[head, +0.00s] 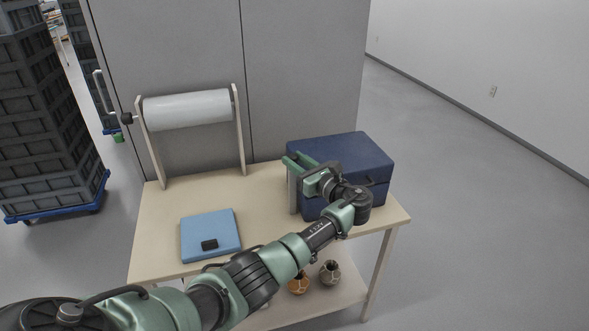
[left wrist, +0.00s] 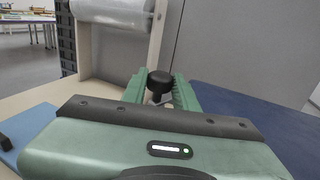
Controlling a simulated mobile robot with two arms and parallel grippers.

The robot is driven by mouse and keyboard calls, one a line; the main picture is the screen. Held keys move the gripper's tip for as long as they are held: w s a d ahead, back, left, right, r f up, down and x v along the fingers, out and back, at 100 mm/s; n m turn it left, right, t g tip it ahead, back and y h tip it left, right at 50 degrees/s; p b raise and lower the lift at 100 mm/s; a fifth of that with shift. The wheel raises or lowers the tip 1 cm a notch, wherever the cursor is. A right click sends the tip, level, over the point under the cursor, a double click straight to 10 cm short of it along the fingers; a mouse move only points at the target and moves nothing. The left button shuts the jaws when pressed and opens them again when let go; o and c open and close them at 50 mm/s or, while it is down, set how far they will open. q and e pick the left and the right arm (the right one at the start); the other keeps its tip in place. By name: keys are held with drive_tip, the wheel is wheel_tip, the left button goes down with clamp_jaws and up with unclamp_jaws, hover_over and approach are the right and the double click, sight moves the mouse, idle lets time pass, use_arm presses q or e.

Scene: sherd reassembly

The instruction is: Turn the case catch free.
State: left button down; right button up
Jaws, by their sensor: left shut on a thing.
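The dark blue case (head: 350,150) stands on the right end of the table with its lid down. My left gripper (head: 297,161) is at the case's left end, near the top edge. In the left wrist view its two green fingers (left wrist: 158,92) are shut on a black round knob (left wrist: 159,80), which looks like the case catch. The case's blue top (left wrist: 255,115) lies to the right of the fingers there. In the head view the knob is hidden by the gripper. Which way the catch is turned cannot be told. My right gripper is in neither view.
A light wood table (head: 165,215) holds a blue flat box (head: 211,232) at front left and a white roll on a stand (head: 187,109) at the back. Two small vases, one orange (head: 298,284) and one grey-brown (head: 330,272), stand on the lower shelf. Mid-table is clear.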

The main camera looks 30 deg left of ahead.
use_arm(q)
drive_tip(key=shift+w+f+n+g+y+b, duration=0.15)
drive_tip(key=shift+n+g+y+b, duration=0.15)
drive_tip(key=shift+n+g+b, duration=0.65)
drive_tip(key=shift+g+b, duration=0.3)
drive_tip(key=shift+g, duration=0.25)
drive_tip(key=shift+r, duration=0.2)
drive_tip(key=c, duration=1.1)
unclamp_jaws()
drive_tip(key=shift+d, duration=0.1)
drive_tip(key=d, duration=0.2)
drive_tip(key=s+d, duration=0.1)
drive_tip(key=d, duration=0.4)
drive_tip(key=shift+s+d+b, duration=0.15)
drive_tip(key=shift+d+b, duration=0.1)
drive_tip(key=shift+b, duration=0.05)
